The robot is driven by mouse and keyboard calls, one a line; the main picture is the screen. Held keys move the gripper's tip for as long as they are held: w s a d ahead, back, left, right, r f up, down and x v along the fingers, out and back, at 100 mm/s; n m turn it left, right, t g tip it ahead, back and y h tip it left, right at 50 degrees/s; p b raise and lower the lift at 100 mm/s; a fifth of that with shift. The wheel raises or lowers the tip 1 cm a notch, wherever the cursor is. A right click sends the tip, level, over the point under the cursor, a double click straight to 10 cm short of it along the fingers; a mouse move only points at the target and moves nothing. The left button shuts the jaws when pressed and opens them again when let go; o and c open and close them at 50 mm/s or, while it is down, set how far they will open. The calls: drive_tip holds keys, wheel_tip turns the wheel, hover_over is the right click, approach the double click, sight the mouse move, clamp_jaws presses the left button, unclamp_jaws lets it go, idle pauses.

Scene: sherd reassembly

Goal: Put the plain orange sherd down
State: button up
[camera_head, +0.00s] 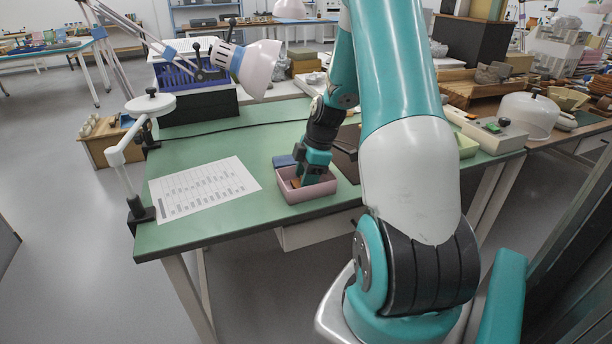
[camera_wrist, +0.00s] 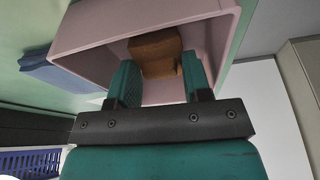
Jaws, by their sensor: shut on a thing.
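The plain orange sherd (camera_wrist: 155,54) is a brown-orange block in the wrist view, between the fingertips of my gripper (camera_wrist: 160,80). My gripper is shut on it. In the head view my gripper (camera_head: 300,183) reaches down into a pink open box (camera_head: 311,195) on the green table, and a little of the orange sherd shows at the fingers. The pink box wall (camera_wrist: 95,40) surrounds the sherd in the wrist view. I cannot tell whether the sherd touches the box floor.
A blue block (camera_head: 284,161) lies beside the box on the green table (camera_head: 240,222). A printed sheet (camera_head: 203,188) lies to the left. A lamp (camera_head: 258,66) and a white stand (camera_head: 125,150) rise at the table's left side. Bare table lies between sheet and box.

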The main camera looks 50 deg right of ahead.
drive_tip(key=shift+f, duration=0.2)
drive_tip(key=o, duration=0.6)
drive_tip(key=shift+o, duration=0.2)
drive_tip(key=p+v, duration=0.1)
drive_tip(key=v, duration=1.2)
drive_tip(key=shift+a+p, duration=0.2)
drive_tip(key=shift+p, duration=0.2)
drive_tip(key=w+a+r+m+g, duration=0.1)
drive_tip(key=a+r, duration=0.2)
drive_tip(key=a, duration=1)
drive_tip(key=a+r, duration=0.3)
drive_tip(key=a, duration=1)
drive_tip(key=s+a+r+m+g+y, duration=0.1)
drive_tip(key=s+a+m, duration=0.1)
drive_tip(key=s+a, duration=1.1)
drive_tip(key=shift+s+a+r+m+y, duration=0.3)
drive_tip(key=shift+s+a, duration=0.05)
drive_tip(key=shift+a, duration=0.65)
